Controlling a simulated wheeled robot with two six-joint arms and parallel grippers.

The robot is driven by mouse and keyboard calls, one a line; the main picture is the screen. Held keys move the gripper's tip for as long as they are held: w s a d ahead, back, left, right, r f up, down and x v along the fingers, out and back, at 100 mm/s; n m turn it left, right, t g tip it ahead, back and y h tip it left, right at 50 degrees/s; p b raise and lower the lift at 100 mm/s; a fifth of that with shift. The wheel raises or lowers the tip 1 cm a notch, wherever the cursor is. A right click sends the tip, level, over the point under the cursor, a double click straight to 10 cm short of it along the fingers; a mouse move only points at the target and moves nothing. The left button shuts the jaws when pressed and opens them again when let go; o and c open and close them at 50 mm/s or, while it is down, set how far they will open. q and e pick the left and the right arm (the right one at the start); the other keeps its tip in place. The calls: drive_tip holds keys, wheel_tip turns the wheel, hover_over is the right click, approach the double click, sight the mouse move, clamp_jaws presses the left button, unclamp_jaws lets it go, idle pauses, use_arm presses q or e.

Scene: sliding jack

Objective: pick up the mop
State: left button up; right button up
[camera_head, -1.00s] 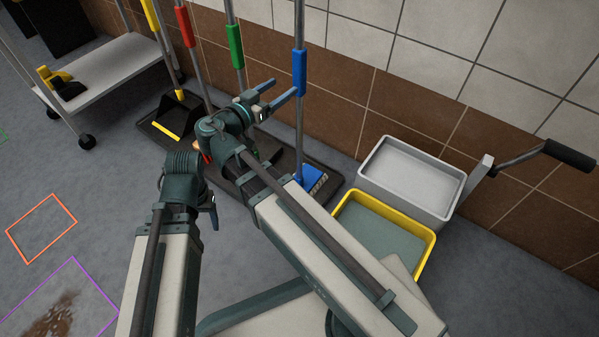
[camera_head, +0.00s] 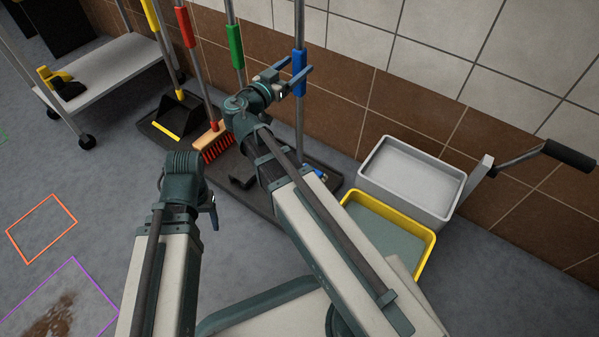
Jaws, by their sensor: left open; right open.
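The tool with the blue grip (camera_head: 299,58), which looks like the mop, stands upright against the tiled wall. Its blue head is mostly hidden behind my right arm; only a small part shows. My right gripper (camera_head: 294,75) is open at the blue grip, with its fingers on either side of the pole in the picture. I cannot tell whether they touch it. My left gripper (camera_head: 212,208) is open and empty, low over the floor at the left, far from the tool and partly hidden by its own wrist.
A green-grip pole (camera_head: 236,45), a red-grip broom (camera_head: 185,27) and a yellow-grip dustpan (camera_head: 178,120) stand close to the left on a dark tray (camera_head: 327,178). A grey bin (camera_head: 412,178) and a yellow-rimmed tub (camera_head: 427,250) are at right. A shelf cart (camera_head: 105,72) stands at left.

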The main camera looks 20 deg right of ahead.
sight(306, 58)
drive_tip(key=shift+x, duration=2.6)
drive_tip(key=shift+s+r, duration=0.15)
clamp_jaws()
